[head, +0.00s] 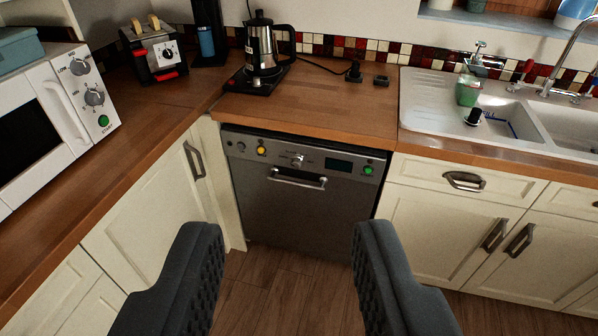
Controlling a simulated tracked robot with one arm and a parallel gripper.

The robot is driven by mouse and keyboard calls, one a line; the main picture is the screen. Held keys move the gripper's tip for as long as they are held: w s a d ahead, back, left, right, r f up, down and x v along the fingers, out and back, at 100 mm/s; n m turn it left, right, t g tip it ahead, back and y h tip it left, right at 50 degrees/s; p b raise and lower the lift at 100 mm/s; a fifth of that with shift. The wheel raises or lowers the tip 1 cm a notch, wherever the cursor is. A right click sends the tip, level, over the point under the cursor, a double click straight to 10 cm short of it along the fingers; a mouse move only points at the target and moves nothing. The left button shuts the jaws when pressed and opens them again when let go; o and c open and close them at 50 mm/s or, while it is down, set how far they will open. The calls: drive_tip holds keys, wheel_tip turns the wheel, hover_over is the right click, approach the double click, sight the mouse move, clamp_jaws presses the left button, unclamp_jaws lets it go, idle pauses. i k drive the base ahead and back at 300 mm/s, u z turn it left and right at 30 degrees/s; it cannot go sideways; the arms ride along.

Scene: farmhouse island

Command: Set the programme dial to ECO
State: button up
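The dishwasher (297,212) stands under the counter in the middle of the head view, its door shut. Its control strip has a silver round dial (297,161) at the centre, a yellow button (262,151) to the left, a dark display (339,165) and a green button (368,170) to the right. The dial's marks are too small to read. A bar handle (298,181) sits just below the dial. My gripper (288,230) is open and empty, its two dark fingers wide apart, in front of and below the dial, touching nothing.
A white microwave (50,120) with knobs is on the left counter. A toaster (155,50) and a kettle (262,50) stand at the back. The sink (570,125) is at right. The wooden floor (290,285) before the dishwasher is clear.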

sight(297, 162)
drive_tip(key=z, duration=0.15)
drive_tip(key=i, duration=1.05)
drive_tip(key=u, duration=0.15)
